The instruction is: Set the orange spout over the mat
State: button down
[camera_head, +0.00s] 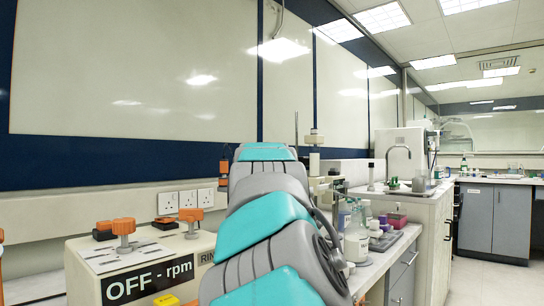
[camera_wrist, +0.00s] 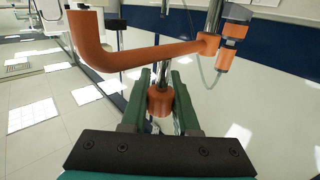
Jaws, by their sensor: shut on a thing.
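The orange spout (camera_wrist: 140,55) is a thick bent pipe crossing the upper part of the wrist view. Its bend is at the left, and its right end meets an upright metal post (camera_wrist: 213,18). My gripper (camera_wrist: 160,98) has green fingers, shut around an orange knob (camera_wrist: 160,102) on a metal stem below the spout in the picture. Whether the knob belongs to the spout I cannot tell. In the head view my arm hides my gripper; a small orange piece (camera_head: 223,167) shows just left of the arm. I can make out no mat in either view.
A white bench unit (camera_head: 75,285) with orange knobs and an "OFF - rpm" label stands at the left. Bottles (camera_head: 356,237) and a grey tray (camera_head: 395,246) are right of my arm. Open floor lies at the right.

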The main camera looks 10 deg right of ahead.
jog(key=shift+a, duration=0.1)
jog(key=c, duration=0.7)
grip_release()
jog(key=shift+o, duration=0.2)
jog(key=s+a+b, duration=0.1)
jog(key=s, duration=0.6)
jog(key=shift+s+a+b, duration=0.2)
jog(key=shift+s+b, duration=0.1)
jog(key=shift+s, duration=0.1)
jog(key=shift+d, duration=0.1)
